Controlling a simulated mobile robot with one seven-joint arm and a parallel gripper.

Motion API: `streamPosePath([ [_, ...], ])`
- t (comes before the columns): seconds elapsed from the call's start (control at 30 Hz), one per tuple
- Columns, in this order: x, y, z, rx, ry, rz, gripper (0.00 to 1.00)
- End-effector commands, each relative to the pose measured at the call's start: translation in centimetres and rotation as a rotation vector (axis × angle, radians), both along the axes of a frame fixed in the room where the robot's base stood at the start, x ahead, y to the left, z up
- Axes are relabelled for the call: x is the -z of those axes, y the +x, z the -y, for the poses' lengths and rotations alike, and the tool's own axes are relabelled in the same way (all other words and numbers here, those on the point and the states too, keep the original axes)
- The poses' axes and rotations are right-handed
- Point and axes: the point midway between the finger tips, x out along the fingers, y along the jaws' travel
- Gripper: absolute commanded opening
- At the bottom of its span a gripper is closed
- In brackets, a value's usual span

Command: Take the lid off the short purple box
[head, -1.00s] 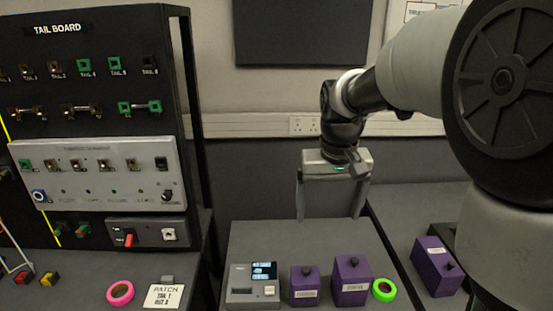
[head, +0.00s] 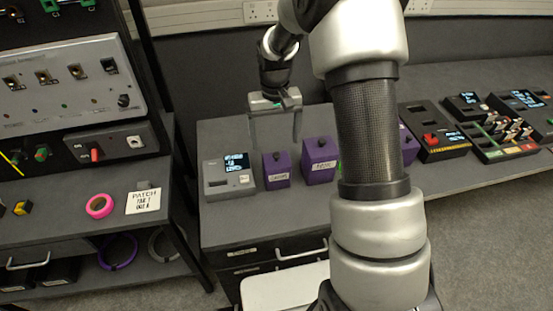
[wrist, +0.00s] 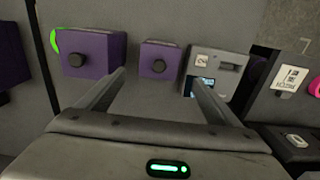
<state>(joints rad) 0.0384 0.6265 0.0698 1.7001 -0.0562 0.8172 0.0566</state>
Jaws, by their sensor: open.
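The short purple box (head: 276,175) stands on the grey cabinet top, with a dark round knob (head: 274,157) on its lid and a label on its front. In the wrist view the short purple box (wrist: 160,66) lies ahead, between the directions of the two fingers, its knob facing the camera. The lid sits on the box. My gripper (head: 274,138) is open and empty, behind and above the box. In the wrist view my gripper (wrist: 157,78) has its fingers wide apart, touching nothing I can see.
A taller purple box (head: 320,168) stands close to the right, with green tape partly hidden beside it. A grey device with a display (head: 228,178) stands close to the left. Another purple box (head: 408,146) is partly behind my arm. A pink tape roll (head: 99,206) lies farther left.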

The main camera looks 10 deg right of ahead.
Motion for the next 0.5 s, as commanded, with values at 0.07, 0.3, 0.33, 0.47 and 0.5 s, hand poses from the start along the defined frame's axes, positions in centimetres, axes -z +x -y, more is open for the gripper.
streamPosePath([
  [0.07,0.7,0.0,0.0,0.0,0.0,-0.001,0.86],
  [0.3,2.9,-0.1,0.2,0.0,0.0,-0.004,0.86],
  [0.33,3.4,0.0,0.2,0.0,0.0,-0.004,0.86],
  [0.47,5.2,0.0,0.3,0.0,0.0,-0.002,0.86],
  [0.5,5.6,0.1,0.3,0.001,0.0,-0.001,0.86],
])
